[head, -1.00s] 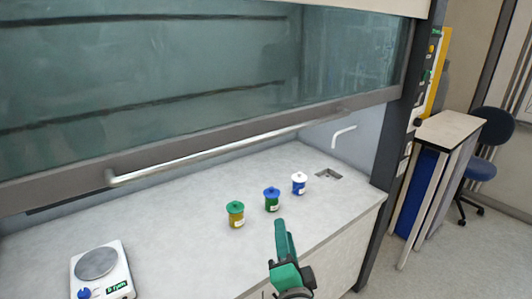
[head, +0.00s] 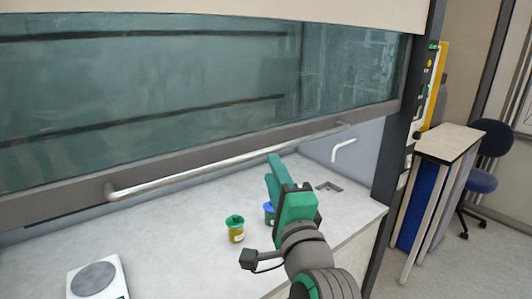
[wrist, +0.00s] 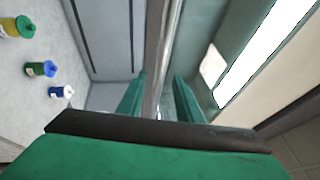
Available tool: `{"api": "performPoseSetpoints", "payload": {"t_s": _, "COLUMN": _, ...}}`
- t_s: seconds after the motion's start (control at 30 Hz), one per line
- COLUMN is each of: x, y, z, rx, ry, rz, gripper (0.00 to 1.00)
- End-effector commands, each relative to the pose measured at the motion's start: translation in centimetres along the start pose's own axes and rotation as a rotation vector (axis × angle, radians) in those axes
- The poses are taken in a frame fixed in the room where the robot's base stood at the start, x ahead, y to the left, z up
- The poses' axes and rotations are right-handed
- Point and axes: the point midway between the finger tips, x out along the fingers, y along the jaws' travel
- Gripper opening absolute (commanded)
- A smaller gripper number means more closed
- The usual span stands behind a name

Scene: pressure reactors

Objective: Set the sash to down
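The sash (head: 180,90) is a large dark-tinted pane in a grey frame. It hangs partway down, with an open gap between its lower edge and the worktop. A long silver handle bar (head: 220,157) runs along its lower frame. My gripper (head: 274,172) is raised in front of the right half of the bar, its fingers near it. In the wrist view the green fingers (wrist: 160,98) are apart. The sash's lower edge and bar (wrist: 160,45) run lengthwise in the gap between them; I cannot tell any contact.
On the worktop (head: 160,240) stand a green-lidded jar (head: 235,230), a blue-lidded jar (head: 269,213) partly behind my gripper, and a white-and-blue jar (wrist: 62,92). A scale (head: 95,279) is at front left. A side table (head: 450,142) and blue chair (head: 482,178) stand at right.

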Motion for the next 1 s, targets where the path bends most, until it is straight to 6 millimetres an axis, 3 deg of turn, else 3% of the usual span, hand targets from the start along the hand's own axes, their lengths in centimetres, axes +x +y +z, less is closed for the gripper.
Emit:
{"api": "performPoseSetpoints", "payload": {"t_s": 0.2, "x": 4.1, "y": 0.0, "z": 0.1, "rx": 0.001, "ry": -0.003, "rz": 0.002, "gripper": 0.33}}
{"api": "performPoseSetpoints", "payload": {"t_s": 0.4, "x": 6.9, "y": 0.0, "z": 0.1, "rx": 0.000, "ry": -0.002, "rz": 0.000, "gripper": 0.33}}
{"api": "performPoseSetpoints", "payload": {"t_s": 0.6, "x": 8.2, "y": 0.0, "z": 0.1, "rx": -0.001, "ry": 0.000, "rz": 0.000, "gripper": 0.33}}
{"api": "performPoseSetpoints", "payload": {"t_s": 0.9, "x": 8.3, "y": 0.1, "z": 0.1, "rx": -0.001, "ry": 0.000, "rz": 0.001, "gripper": 0.33}}
{"api": "performPoseSetpoints", "payload": {"t_s": 1.0, "x": 8.3, "y": 0.1, "z": 0.0, "rx": -0.001, "ry": 0.000, "rz": 0.001, "gripper": 0.09}}
